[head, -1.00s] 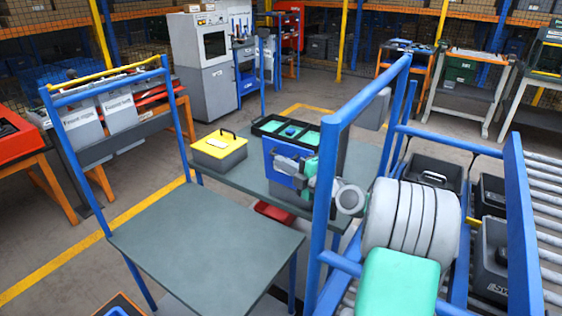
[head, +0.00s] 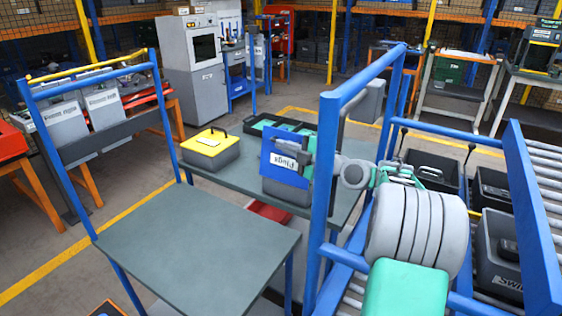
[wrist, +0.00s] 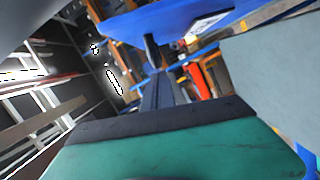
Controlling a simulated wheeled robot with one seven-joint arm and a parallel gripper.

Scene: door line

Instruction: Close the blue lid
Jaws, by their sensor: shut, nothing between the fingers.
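The blue lid (head: 281,158) stands raised and somewhat tilted above a dark grey box (head: 286,191) on the far grey table. Its white label reads upside down in the head view. The lid also fills the top of the wrist view (wrist: 175,18), with part of its label in sight. My gripper (wrist: 153,55) is shut and empty, its dark fingers pointing up toward the lid's lower edge. I cannot tell if the tips touch the lid.
A box with a yellow lid (head: 210,143) stands left of the blue lid. A black tray with green compartments (head: 265,122) lies behind. A blue frame post (head: 322,170) rises close to my arm. The near grey tabletop (head: 195,235) is bare.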

